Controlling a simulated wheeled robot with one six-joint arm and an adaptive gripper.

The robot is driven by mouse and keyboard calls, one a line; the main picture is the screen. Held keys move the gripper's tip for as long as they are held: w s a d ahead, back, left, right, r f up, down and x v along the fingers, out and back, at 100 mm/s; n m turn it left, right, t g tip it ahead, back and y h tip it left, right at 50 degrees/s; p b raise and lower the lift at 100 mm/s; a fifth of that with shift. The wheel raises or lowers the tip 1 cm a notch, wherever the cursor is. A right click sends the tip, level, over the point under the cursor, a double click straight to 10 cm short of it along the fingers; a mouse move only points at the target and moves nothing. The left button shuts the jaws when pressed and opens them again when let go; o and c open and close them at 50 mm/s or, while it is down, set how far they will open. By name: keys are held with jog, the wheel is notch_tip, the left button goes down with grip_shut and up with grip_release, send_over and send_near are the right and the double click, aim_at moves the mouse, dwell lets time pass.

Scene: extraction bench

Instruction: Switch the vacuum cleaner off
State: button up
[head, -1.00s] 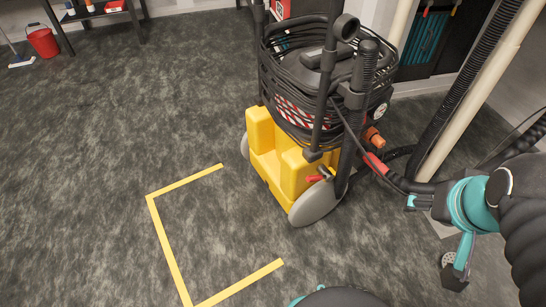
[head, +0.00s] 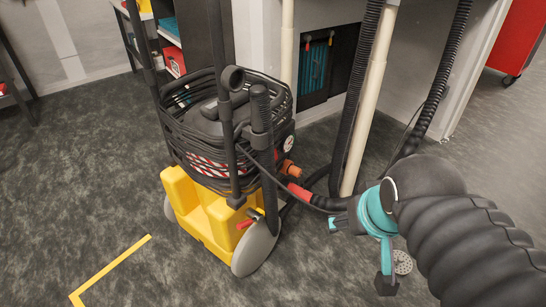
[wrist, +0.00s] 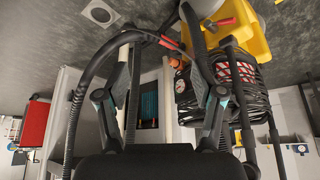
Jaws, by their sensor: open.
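The vacuum cleaner (head: 212,118) stands upright left of centre in the head view. It has a yellow base (head: 197,208), grey wheels and a black body wrapped in cable. In the wrist view it appears upside down at the upper right (wrist: 240,82). A red lever (head: 245,223) sits low by the wheel, and a round gauge (head: 290,142) is on its side. I cannot tell which part is the power switch. My gripper (head: 361,253) is right of the vacuum cleaner, open and apart from its body. Its two fingers (wrist: 160,30) spread wide in the wrist view.
A black hose with a red sleeve (head: 299,190) runs from the vacuum cleaner towards my gripper. A cream pipe (head: 368,105) and a ribbed black hose (head: 352,100) stand behind. A red cabinet (head: 516,40) is far right. Floor at the left, with yellow tape (head: 112,268), is clear.

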jog(key=shift+c, duration=0.3)
grip_shut()
dwell(1.3)
